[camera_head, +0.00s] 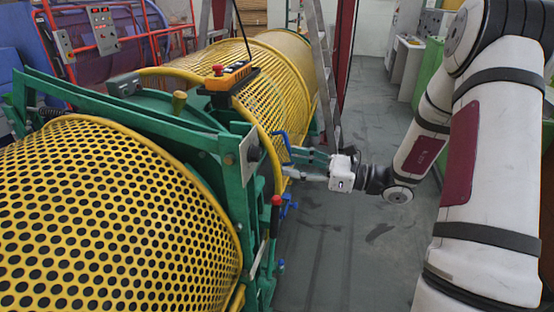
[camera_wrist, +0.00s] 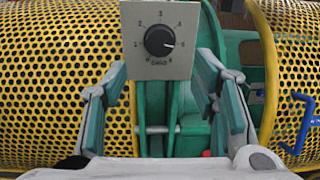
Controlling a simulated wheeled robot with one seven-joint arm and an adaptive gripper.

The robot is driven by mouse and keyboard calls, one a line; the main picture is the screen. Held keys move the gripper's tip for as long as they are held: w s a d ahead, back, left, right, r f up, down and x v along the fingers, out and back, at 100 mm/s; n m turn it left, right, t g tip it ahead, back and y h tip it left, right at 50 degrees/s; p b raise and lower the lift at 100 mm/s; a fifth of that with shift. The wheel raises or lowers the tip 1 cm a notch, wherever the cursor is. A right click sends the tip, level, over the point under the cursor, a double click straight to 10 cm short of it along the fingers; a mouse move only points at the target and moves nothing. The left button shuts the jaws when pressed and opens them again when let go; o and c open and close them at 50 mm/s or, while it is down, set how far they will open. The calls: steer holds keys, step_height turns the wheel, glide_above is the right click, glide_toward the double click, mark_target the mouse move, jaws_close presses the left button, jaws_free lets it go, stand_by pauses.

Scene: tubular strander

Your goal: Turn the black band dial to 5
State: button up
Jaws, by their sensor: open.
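The black band dial (camera_wrist: 159,40) sits on a square grey plate (camera_wrist: 184,68) at the top middle of the wrist view. Its white pointer line points right and slightly down. Small numbers ring it; 1, 2 and 3 run from the left up to the top, and those on the right are hard to read. In the head view the plate (camera_head: 249,153) shows nearly edge-on, on the green frame. My gripper (camera_wrist: 163,68) is open and empty, its fingers wide apart on either side below the dial. In the head view my gripper (camera_head: 298,164) is right of the plate, apart from it.
Yellow perforated guards (camera_head: 110,215) flank the green frame (camera_head: 232,180). A red-knobbed lever (camera_head: 276,215) and blue handles (camera_head: 286,207) are close to my gripper. An orange pendant (camera_head: 230,76) lies on the machine. A ladder (camera_head: 325,70) stands behind. The grey floor (camera_head: 350,240) is clear.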

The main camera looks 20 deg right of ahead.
steer(key=shift+v, duration=1.8)
steer(key=s+a+r+n+g+h, duration=0.2)
steer(key=s+a+r+n+g, duration=0.1)
steer(key=s+a+n+g, duration=0.35)
steer(key=s+a+r+n+g+h, duration=0.2)
steer(key=s+a+n+g, duration=0.3)
steer(key=s+a+n, duration=0.25)
steer(key=s+d+r+n+t+h, duration=0.2)
steer(key=s+n+h, duration=0.3)
steer(key=s+d+r+n+t+h, duration=0.2)
steer(key=s+d+r+n+h, duration=0.1)
steer(key=s+n+h, duration=0.2)
steer(key=shift+s+n+t, duration=0.15)
steer(key=shift+n+t, duration=0.2)
steer(key=shift+n, duration=0.45)
steer(key=shift+r, duration=0.1)
